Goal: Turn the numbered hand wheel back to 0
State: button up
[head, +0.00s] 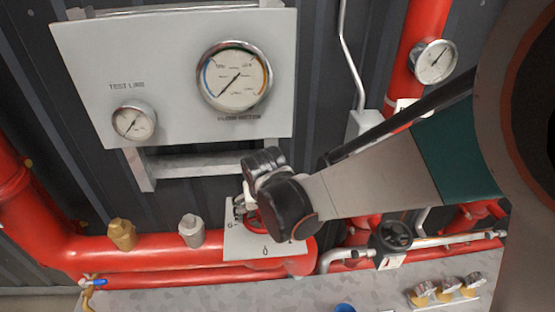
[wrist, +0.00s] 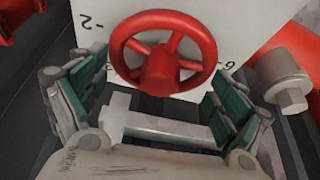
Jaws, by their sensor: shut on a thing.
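The red hand wheel (wrist: 163,62) sits in front of a white dial plate (wrist: 92,40) in the wrist view. The plate bears a "2" mark at upper left and a mark like "6" or "9" at right. In the head view the plate (head: 236,246) hangs by the red pipe, with a "0" mark near its lower edge, and the wheel (head: 251,223) is mostly hidden by my arm. My gripper (wrist: 152,85) has its green-padded fingers on both sides of the wheel and is shut on it. It also shows in the head view (head: 246,207). I cannot make out a pointer.
Above is a grey panel (head: 180,58) with a large gauge (head: 235,77) and a small one (head: 134,121). Red pipes (head: 150,248) run behind and below the plate.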

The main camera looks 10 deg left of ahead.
jog(key=shift+f, duration=0.1)
jog(key=m+h+b, duration=0.1)
jog(key=m+h, duration=0.1)
jog(key=m, duration=0.4)
jog(key=shift+m+h, duration=0.6)
jog(key=shift+m, duration=0.4)
jog(key=m+g+h+b, duration=0.1)
jog(key=m, duration=0.3)
jog(key=m+g+h, duration=0.1)
jog(key=m, duration=0.3)
jog(key=shift+b, duration=0.4)
